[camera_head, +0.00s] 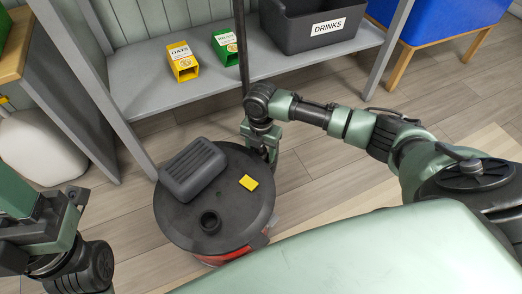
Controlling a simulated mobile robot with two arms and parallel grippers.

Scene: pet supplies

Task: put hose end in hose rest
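A round canister vacuum (225,222) with a black lid and red body stands on the floor. Its lid carries a grey ribbed box, a yellow tab and a round black port (209,222). A thin dark upright tube (241,50) runs from beside my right gripper up past the shelf. I cannot tell whether it is the hose. No hose end or hose rest is clearly identifiable. My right gripper (262,148) points down at the vacuum's far right rim; whether its fingers are closed on anything is hidden. My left gripper (72,200) is at the lower left, seen partly.
A blue container (440,20) is at the upper right. A white rounded object (40,150) stands left. Wood floor is clear between.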

